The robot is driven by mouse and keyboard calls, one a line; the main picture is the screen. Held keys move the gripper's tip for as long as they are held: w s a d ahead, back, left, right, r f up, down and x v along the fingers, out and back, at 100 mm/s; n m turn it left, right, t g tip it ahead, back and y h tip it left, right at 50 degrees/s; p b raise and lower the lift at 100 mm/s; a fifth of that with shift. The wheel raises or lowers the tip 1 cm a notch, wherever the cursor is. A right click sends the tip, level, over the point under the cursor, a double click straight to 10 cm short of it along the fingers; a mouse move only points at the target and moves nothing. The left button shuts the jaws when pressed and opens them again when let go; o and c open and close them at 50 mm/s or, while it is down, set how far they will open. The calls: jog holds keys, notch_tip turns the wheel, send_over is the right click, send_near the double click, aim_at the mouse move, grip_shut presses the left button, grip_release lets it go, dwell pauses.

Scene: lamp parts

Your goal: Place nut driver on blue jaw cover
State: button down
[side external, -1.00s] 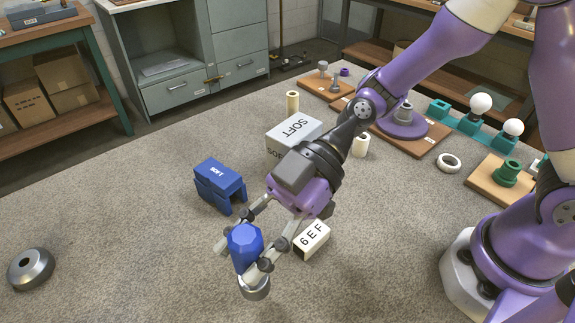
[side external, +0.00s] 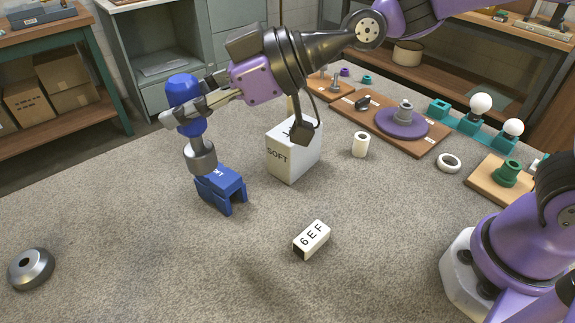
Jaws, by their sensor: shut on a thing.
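The nut driver (side external: 186,93) has a blue handle and a wide metal socket end (side external: 201,156) pointing down. My gripper (side external: 183,114) is shut on its blue handle and holds it upright with a slight tilt. The blue jaw cover (side external: 222,187) stands on the grey table, its top partly hidden behind the metal socket. The socket appears over the left part of the cover's top; I cannot tell whether they touch.
A white SOFT box (side external: 293,156) stands right of the cover, below my arm. A small 6EF block (side external: 312,239) and a cream cylinder (side external: 361,144) are further right. A metal ring piece (side external: 31,269) lies at left. The front middle of the table is clear.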

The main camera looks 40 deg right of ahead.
jog(key=shift+w+d+f, duration=0.7)
jog(key=shift+w+f, duration=0.4)
jog(key=shift+f, duration=0.35)
jog(key=shift+w+d+f, duration=0.65)
jog(key=shift+w+f, duration=0.5)
jog(key=shift+f, duration=0.35)
jog(key=shift+w+d+f, duration=0.7)
jog(key=shift+w+f, duration=0.4)
jog(key=shift+f, duration=0.35)
jog(key=shift+f, duration=0.15)
jog(key=c, duration=0.5)
grip_release()
